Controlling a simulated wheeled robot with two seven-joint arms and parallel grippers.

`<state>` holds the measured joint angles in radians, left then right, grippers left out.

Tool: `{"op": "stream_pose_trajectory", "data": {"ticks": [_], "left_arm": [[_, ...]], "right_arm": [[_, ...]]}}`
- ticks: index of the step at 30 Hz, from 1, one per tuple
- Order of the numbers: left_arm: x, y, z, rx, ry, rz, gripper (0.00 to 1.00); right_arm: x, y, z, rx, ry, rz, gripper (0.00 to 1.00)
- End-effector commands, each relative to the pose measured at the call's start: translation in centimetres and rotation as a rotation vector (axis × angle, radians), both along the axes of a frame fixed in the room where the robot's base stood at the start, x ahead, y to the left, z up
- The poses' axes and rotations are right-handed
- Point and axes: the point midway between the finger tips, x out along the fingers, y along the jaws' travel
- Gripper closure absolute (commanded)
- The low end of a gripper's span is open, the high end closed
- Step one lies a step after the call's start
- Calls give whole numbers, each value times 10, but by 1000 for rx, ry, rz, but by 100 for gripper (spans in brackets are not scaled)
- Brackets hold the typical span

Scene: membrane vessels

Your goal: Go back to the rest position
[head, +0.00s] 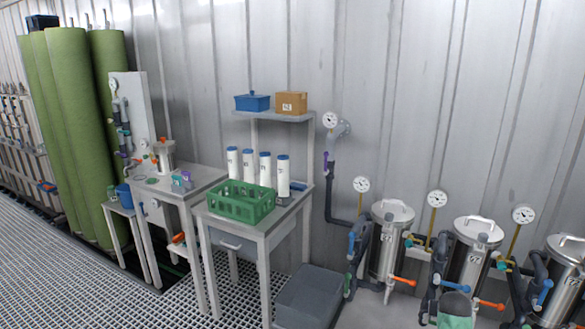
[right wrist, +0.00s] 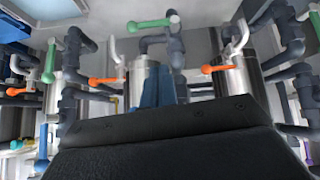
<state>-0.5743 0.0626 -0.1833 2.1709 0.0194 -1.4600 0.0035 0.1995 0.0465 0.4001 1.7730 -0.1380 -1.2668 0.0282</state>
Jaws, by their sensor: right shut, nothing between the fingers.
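No arm or gripper of mine can be made out with certainty in the head view. The right wrist view shows the dark body of my right gripper (right wrist: 158,88) across the bottom, with blue fingers close together beyond it. It is shut and empty. Behind it stand a steel vessel (right wrist: 140,75) and another vessel (right wrist: 240,78), with orange and green valve handles around them. I cannot tell the exact gap between the gripper and the vessels. My left gripper is in neither view.
Steel vessels (head: 390,244) with gauges and pipes line the wall at right. A table (head: 255,226) holds a green crate (head: 240,205) and white cartridges (head: 265,168). A grey bin (head: 308,292) stands on the floor beside it. Grating floor (head: 80,275) lies open at left.

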Motion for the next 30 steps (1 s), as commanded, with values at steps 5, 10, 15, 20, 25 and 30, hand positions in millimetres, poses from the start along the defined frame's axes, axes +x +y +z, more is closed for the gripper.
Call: {"op": "stream_pose_trajectory", "data": {"ticks": [5, 10, 15, 20, 25, 30], "left_arm": [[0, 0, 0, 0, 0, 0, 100], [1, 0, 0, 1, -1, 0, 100], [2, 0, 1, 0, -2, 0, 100], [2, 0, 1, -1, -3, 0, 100], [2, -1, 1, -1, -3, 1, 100], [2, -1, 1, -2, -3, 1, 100]], "right_arm": [[3, 59, 31, 8, -7, 102, 100], [-21, 125, 26, 17, 31, 216, 100], [-65, 192, 2, 33, 93, 333, 100], [-120, 253, -30, 59, 163, 438, 100], [-185, 306, -64, 94, 235, 528, 100], [-254, 347, -98, 131, 314, 597, 100]]}}
